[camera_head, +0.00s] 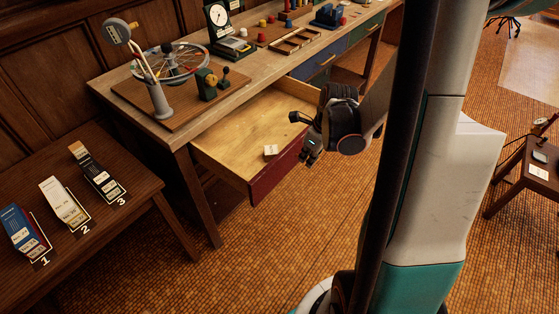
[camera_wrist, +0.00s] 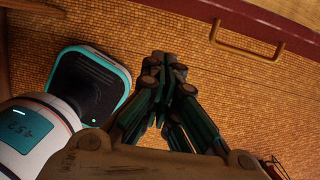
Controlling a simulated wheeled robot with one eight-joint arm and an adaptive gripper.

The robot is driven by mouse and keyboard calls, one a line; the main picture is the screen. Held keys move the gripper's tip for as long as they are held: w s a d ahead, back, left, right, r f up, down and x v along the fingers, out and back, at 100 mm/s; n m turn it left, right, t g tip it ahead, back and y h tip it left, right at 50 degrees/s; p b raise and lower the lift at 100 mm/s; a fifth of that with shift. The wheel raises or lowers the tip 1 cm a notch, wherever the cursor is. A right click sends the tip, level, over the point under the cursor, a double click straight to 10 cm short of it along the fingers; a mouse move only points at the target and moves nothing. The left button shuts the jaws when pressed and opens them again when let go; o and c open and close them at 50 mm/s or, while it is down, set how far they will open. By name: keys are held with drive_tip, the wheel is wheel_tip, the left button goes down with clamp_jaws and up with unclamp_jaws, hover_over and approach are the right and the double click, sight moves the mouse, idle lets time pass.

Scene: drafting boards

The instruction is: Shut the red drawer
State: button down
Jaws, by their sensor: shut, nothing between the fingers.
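The red drawer (camera_head: 274,181) stands pulled out from the wooden desk, its pale interior showing. My gripper (camera_head: 309,157) is at the right end of the drawer front in the head view. In the wrist view the gripper (camera_wrist: 164,62) has its fingers together and empty, apart from the handle in the picture. I cannot tell whether it touches the drawer.
A blue drawer (camera_head: 320,62) and a green drawer (camera_head: 366,30) are shut farther along the desk. The desktop (camera_head: 245,74) holds a wheel stand and other items. A low side table (camera_head: 120,232) at left carries numbered card stacks. The tiled floor before the drawer is clear.

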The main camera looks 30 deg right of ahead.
drive_tip(key=w+a+f+b, duration=0.2)
drive_tip(key=w+f+b, duration=0.4)
drive_tip(key=f, duration=0.3)
drive_tip(key=shift+f, duration=0.35)
